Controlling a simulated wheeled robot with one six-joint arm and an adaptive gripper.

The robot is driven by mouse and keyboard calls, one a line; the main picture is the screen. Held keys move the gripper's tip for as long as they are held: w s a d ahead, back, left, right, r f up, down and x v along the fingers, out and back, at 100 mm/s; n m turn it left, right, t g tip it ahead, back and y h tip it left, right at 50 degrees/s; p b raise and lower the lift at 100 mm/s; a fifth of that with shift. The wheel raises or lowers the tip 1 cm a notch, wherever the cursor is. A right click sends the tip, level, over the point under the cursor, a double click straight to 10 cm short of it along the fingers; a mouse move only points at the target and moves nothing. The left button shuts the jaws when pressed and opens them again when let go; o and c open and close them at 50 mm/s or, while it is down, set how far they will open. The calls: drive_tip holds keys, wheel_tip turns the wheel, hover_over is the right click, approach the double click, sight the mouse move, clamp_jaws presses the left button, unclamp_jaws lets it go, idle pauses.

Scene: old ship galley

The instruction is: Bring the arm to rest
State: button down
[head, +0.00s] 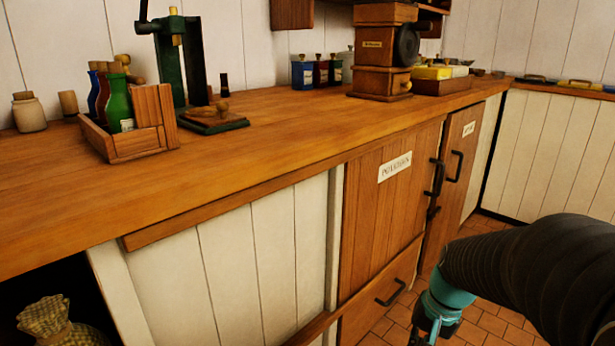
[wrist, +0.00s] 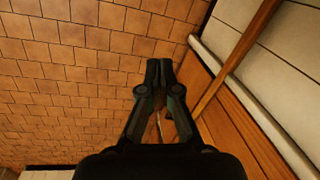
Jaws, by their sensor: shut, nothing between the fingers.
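My gripper (wrist: 159,72) is shut and empty in the wrist view, its fingertips together. It points down over the tiled floor, beside the wooden cabinet front. In the head view my arm comes in from the lower right, with a dark sleeve and a teal wrist. The gripper is only partly visible there, at the bottom edge below the teal wrist, and its fingertips are cut off. It hangs below counter height, in front of the cabinets.
A wooden counter (head: 240,135) bears a bottle crate (head: 145,147), a green press (head: 168,62) and a wooden grinder (head: 383,50). A labelled cabinet door (head: 385,210) and a drawer (head: 375,300) with black handles stand near my arm. A sack (head: 52,318) sits in the open bay. Tiled floor (wrist: 75,70) is clear.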

drive_tip(key=s+a+r+n+t+h+p, duration=0.1)
drive_tip(key=s+a+r+n+t, duration=0.1)
drive_tip(key=s+r, duration=0.3)
drive_tip(key=s+a+r+n+t+p, duration=0.1)
drive_tip(key=s+a+r+n+t, duration=0.1)
drive_tip(key=s+r, duration=0.4)
wheel_tip(320, 180, up, 3)
drive_tip(key=shift+a+f+n+t+h, duration=0.2)
drive_tip(key=shift+a+n+t+h, duration=0.15)
drive_tip(key=shift+a+n, duration=0.25)
drive_tip(key=shift+s, duration=0.1)
